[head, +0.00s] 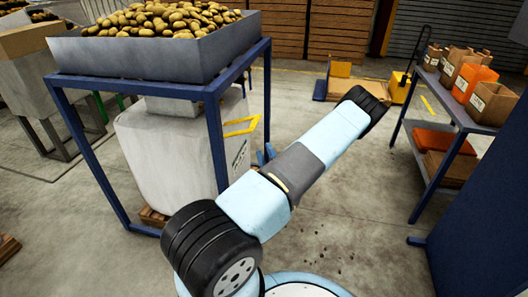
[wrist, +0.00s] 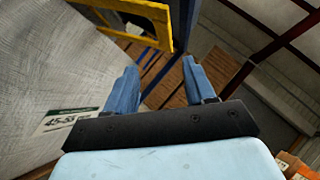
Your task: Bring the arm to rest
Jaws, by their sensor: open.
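My arm, light blue with black joints, reaches up and to the right across the middle of the head view. My gripper (head: 266,154) shows only as blue fingertips behind my arm, beside the large white bag (head: 168,152). In the wrist view my gripper (wrist: 160,72) has its two blue fingers apart, with nothing between them. The white bag (wrist: 50,75), with a "45-55" label, fills the left of that view. A yellow frame (wrist: 165,30) is just above and beyond the fingers; I cannot tell the exact gap.
A blue-legged stand (head: 216,145) carries a grey hopper (head: 150,58) of potatoes over the bag. At right is a blue shelf unit (head: 460,118) with paper bags and crates. A yellow pallet truck (head: 398,88) stands behind. The floor between is mostly clear.

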